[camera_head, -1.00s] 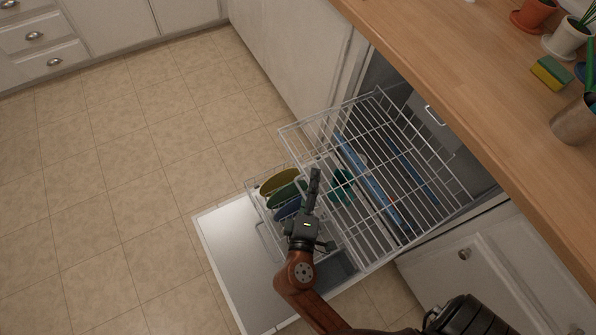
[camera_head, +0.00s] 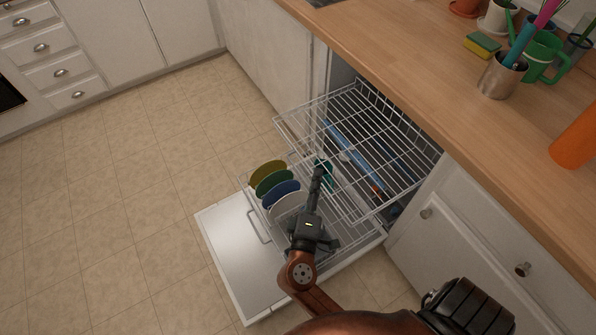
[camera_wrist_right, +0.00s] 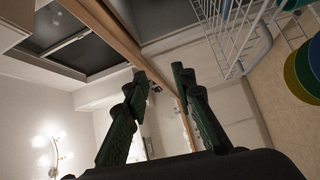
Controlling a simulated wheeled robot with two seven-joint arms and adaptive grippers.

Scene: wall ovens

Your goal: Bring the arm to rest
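My right arm comes in from the bottom of the head view. Its gripper (camera_head: 317,178) is held over the open dishwasher, near the front of the upper rack. In the right wrist view the two fingers of the right gripper (camera_wrist_right: 158,85) stand apart with nothing between them. My left gripper shows in neither view.
The dishwasher door (camera_head: 238,255) is down and the upper rack (camera_head: 345,120) is pulled out. Several plates (camera_head: 268,172) stand in the lower rack. The wooden counter (camera_head: 430,85) at the right holds a metal cup (camera_head: 500,78) and a sponge (camera_head: 482,44). The floor at the left is free.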

